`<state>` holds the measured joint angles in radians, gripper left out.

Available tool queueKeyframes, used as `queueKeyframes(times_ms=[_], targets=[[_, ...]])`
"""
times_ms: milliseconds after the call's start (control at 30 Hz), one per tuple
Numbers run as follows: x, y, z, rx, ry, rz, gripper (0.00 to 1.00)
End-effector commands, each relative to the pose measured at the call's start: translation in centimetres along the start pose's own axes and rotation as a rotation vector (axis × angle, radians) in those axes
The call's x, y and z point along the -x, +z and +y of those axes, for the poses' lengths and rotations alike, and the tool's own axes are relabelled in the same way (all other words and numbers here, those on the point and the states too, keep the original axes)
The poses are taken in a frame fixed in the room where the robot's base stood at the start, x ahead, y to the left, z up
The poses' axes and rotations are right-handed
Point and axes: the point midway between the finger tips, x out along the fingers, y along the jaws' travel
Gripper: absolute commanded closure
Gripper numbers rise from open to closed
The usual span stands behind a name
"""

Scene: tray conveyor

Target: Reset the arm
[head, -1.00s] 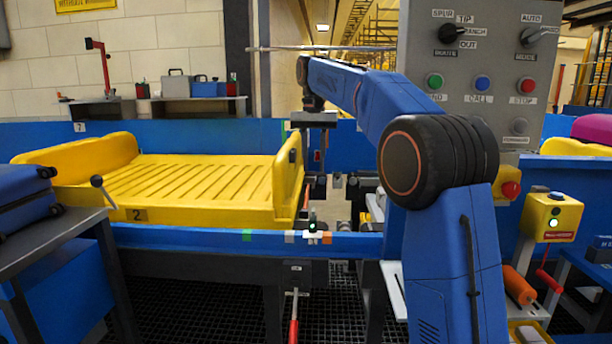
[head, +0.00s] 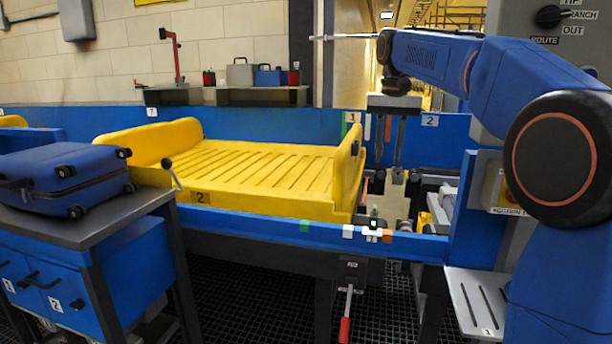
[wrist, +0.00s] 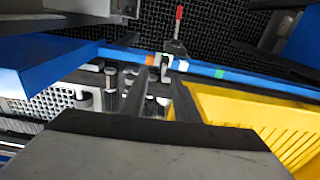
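My arm (head: 430,58) is blue and reaches in from the right in the head view, bent down at its wrist. My gripper (head: 388,155) hangs with its fingers pointing down, just right of the yellow tray's (head: 349,180) raised end. In the wrist view the two dark fingers of my gripper (wrist: 159,82) stand apart with an empty gap. The gripper is open and holds nothing. The yellow tray is empty and marked 2; it also shows at the right of the wrist view (wrist: 215,105).
A blue suitcase (head: 70,178) lies on a dark table (head: 95,218) at left. A blue rail (head: 270,222) with colored marks runs before the tray. A red-handled lever (head: 345,328) hangs below. A grey control panel (head: 540,55) stands at right, partly behind my arm.

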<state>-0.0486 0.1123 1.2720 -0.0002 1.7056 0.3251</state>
Motion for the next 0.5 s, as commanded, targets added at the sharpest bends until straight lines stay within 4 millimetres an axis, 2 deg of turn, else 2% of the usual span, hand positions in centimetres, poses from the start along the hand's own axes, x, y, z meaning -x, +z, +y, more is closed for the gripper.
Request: queueKeyframes(times_ms=[33, 267, 500], targets=[[-0.1, 1.5, 0.6, 0.008, -0.004, 0.013, 0.72], [-1.9, 7.4, 3.0, 0.055, -0.020, 0.071, 0.72], [-5.1, 13.7, 5.5, 0.103, -0.033, 0.132, 0.72]])
